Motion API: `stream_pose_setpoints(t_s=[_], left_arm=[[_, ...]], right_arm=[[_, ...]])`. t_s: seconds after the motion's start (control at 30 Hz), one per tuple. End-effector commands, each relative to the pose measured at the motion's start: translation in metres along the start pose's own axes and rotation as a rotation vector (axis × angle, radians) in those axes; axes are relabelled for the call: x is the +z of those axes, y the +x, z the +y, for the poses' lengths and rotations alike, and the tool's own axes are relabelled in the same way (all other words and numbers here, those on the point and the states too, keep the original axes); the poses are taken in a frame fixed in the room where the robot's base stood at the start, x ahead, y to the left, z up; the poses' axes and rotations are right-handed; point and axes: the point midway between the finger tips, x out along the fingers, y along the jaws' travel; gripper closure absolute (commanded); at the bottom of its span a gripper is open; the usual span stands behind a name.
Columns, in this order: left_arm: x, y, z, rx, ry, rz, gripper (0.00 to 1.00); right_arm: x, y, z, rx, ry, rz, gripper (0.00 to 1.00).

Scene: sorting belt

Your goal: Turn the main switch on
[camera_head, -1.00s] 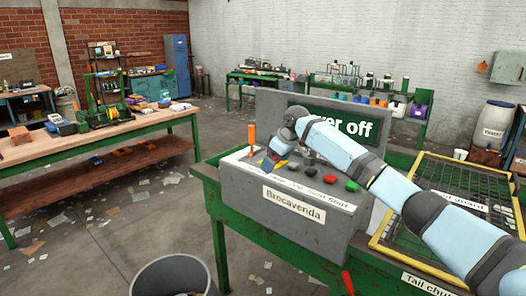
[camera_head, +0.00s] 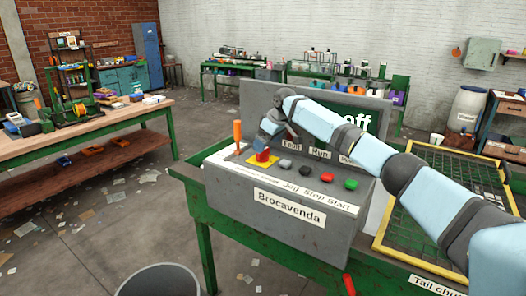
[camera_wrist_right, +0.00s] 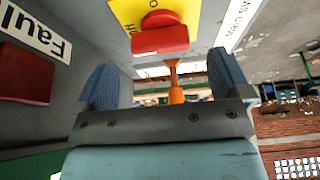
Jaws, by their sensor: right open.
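The main switch (camera_head: 263,156) is a red knob on a yellow plate at the left end of the grey control console (camera_head: 225,195). In the right wrist view the red knob (camera_wrist_right: 160,38) lies just beyond the fingertips, roughly centred between them and apart from both. My right gripper (camera_head: 264,141) is above and behind the knob; its open, empty fingers also show in the right wrist view (camera_wrist_right: 165,78). The console's screen (camera_head: 366,123) reads "off", with the rest of its text hidden by my right arm. My left gripper is not in view.
An orange upright handle (camera_head: 237,133) stands left of the switch. Black, grey, red and green buttons (camera_head: 351,184) run along the console to the right. A yellow-framed guard (camera_head: 383,232) lies at right. A grey bin (camera_head: 158,280) stands in front.

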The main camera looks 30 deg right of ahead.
Motion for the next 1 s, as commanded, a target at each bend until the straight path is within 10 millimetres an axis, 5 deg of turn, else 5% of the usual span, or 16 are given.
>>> stream_pose_setpoints(t_s=[0.23, 0.63, 0.87, 1.0], left_arm=[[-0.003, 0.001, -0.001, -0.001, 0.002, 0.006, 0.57], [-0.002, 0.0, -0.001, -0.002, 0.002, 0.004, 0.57], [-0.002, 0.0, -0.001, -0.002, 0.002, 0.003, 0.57], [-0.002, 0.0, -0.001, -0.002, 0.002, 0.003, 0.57]], right_arm=[[0.0, 0.036, 0.0, 0.0, 0.0, 0.0, 0.04], [0.0, 0.045, 0.0, 0.001, -0.001, 0.001, 0.04], [0.0, 0.045, 0.0, 0.0, -0.001, 0.001, 0.53], [0.0, 0.044, 0.0, 0.001, 0.001, 0.001, 0.53]])
